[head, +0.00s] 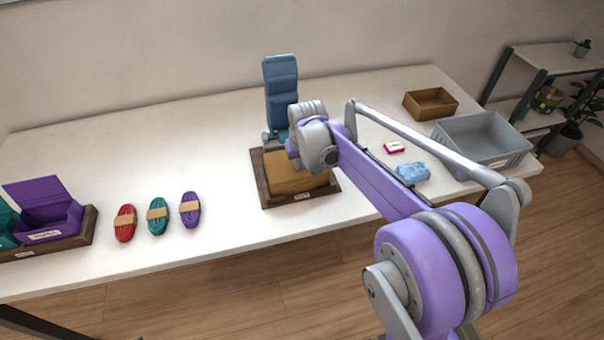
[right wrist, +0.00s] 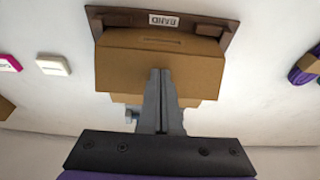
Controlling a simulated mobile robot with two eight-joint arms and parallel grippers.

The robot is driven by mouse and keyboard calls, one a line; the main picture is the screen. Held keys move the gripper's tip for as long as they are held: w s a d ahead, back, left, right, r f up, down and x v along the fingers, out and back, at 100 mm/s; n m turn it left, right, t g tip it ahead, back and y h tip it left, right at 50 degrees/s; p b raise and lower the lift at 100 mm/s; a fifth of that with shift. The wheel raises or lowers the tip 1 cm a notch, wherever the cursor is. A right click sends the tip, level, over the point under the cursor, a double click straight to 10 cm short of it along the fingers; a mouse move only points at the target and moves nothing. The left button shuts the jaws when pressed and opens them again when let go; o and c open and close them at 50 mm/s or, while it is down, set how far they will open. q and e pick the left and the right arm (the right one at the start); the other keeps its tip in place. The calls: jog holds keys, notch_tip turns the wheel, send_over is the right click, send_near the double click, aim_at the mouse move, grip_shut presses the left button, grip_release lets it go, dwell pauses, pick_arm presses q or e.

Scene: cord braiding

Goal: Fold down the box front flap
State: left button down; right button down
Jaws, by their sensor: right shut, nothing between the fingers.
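The tan cardboard box (head: 292,178) sits in a dark wooden tray (head: 329,191) near the table's front edge. In the right wrist view the box (right wrist: 125,72) appears upside down, with a tan panel bearing a slot beside the tray's BAND label (right wrist: 164,19). My right gripper (right wrist: 163,76) is shut and empty, its fingertips over the box's tan upper panel. I cannot tell whether they touch it. Which panel is the front flap, and how far it is folded, is unclear. In the head view my right wrist hides the box's back part. My left gripper is not in view.
A blue upright stand (head: 281,85) is behind the box. Red (head: 125,223), teal (head: 157,216) and purple (head: 190,209) cord bundles lie to the left, beside an open purple box (head: 45,210). A grey bin (head: 483,140) and brown box (head: 430,103) stand right.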

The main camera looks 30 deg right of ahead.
jog(key=shift+w+d+f, duration=0.1)
jog(key=shift+w+f, duration=0.05)
jog(key=shift+w, duration=0.15)
jog(key=shift+f, duration=0.1)
jog(key=shift+w+d+f, duration=0.1)
jog(key=shift+w+f, duration=0.3)
jog(key=shift+w, duration=0.1)
jog(key=shift+f+b, duration=0.1)
jog(key=shift+b, duration=0.2)
jog(key=shift+s+r+p, duration=0.15)
jog(key=shift+r+p, duration=0.25)
jog(key=shift+r, duration=0.25)
dwell(0.4)
